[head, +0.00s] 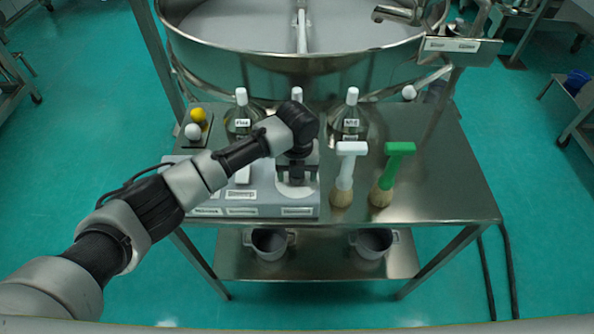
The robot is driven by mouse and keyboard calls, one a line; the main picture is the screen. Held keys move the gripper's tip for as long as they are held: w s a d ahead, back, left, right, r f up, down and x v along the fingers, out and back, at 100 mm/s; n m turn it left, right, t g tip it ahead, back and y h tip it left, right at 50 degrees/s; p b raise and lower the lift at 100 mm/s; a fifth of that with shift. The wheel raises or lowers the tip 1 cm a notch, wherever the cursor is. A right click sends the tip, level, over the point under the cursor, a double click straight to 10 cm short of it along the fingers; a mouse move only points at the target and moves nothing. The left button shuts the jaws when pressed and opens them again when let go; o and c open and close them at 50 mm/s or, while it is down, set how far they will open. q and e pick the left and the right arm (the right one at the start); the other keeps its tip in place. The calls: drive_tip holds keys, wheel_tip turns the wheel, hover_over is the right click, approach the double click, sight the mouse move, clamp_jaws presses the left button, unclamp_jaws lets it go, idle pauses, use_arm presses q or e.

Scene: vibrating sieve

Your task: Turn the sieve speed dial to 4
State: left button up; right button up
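A grey control box (240,211) with several white labels sits at the front left of the steel table. My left arm reaches in from the left, and my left gripper (296,180) points down over the right part of this box. A pale round plate (296,191) shows just below the gripper. The dial's knob and its pointer are hidden by the gripper and arm, so I cannot read the setting. The fingers are too small and dark to tell whether they grip anything. My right gripper is not in view.
On the table (450,185) stand a white-headed tool (346,170), a green-headed tool (390,172) and several white-capped bottles (351,118). A yellow ball (198,115) and white ball (193,131) lie at left. The large sieve pan (300,60) rises behind. The table's right side is clear.

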use_arm(q)
wheel_tip(320, 180, up, 10)
drive_tip(key=b, duration=0.3)
drive_tip(key=shift+f, duration=0.1)
drive_tip(key=shift+r, duration=0.55)
